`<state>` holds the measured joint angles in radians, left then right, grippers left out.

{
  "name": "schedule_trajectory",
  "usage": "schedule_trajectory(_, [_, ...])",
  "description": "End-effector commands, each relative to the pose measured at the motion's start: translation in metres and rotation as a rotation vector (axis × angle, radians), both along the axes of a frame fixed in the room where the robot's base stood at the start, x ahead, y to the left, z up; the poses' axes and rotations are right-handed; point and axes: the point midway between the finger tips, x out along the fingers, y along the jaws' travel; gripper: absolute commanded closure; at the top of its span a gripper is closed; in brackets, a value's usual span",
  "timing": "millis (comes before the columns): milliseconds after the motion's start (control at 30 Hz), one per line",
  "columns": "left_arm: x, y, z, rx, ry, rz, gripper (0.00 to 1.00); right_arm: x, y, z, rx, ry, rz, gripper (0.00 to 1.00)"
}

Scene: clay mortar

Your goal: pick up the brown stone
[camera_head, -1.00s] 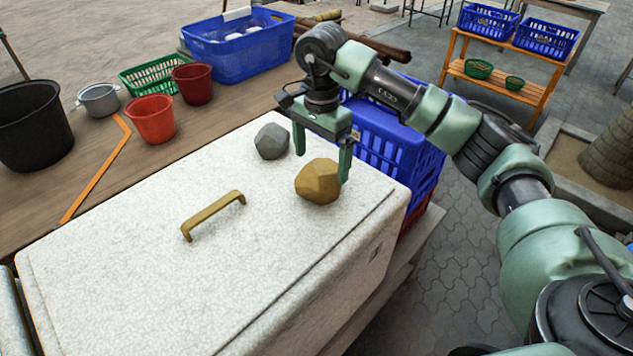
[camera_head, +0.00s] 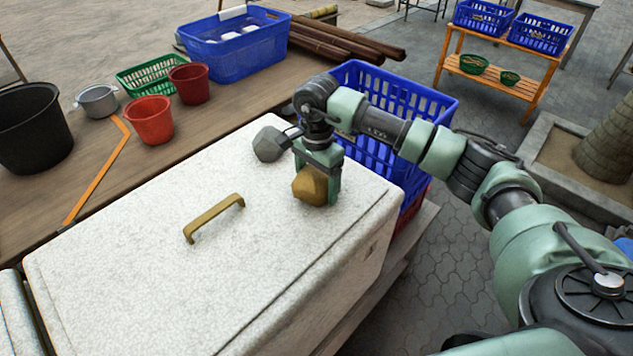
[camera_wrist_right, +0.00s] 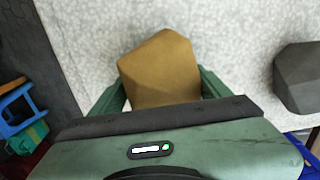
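The brown stone (camera_head: 310,186) is a faceted lump on the white speckled lid of a large box (camera_head: 130,265), near its far right edge. My right gripper (camera_head: 320,185) points down over it, fingers spread on either side. In the right wrist view, the stone (camera_wrist_right: 161,72) lies between the two fingers (camera_wrist_right: 160,92), very close to both; firm contact is not clear. The stone appears to rest on the lid. The far finger is partly hidden in the head view. My left gripper is not in view.
A grey stone (camera_head: 269,144) lies on the lid close behind the gripper. A brass handle (camera_head: 214,217) stands on the lid's middle. A blue crate (camera_head: 405,95) is beyond the lid's right edge. Red buckets, a pot and baskets stand on the wooden table (camera_head: 95,190). The lid's near left is clear.

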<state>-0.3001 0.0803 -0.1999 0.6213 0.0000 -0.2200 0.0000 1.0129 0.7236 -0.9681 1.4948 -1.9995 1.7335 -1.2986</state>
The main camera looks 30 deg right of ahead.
Motion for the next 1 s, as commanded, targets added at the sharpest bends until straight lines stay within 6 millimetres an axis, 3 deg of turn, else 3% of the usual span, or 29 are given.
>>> schedule_trajectory(33, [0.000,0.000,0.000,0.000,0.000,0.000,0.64,0.000,0.000,0.000,0.000,0.000,0.000,0.58])
schedule_trajectory(167, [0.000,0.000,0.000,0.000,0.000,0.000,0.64,0.000,0.000,0.000,0.000,-0.001,0.000,0.95])
schedule_trajectory(667, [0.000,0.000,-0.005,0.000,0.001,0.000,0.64,0.002,0.000,0.014,0.002,-0.009,-0.001,0.98])
schedule_trajectory(867, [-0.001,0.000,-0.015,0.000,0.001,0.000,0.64,0.003,0.001,0.043,0.003,-0.012,0.000,0.98])
schedule_trajectory(1000, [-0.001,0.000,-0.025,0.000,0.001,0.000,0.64,0.003,0.001,0.075,0.002,-0.013,-0.001,0.98])
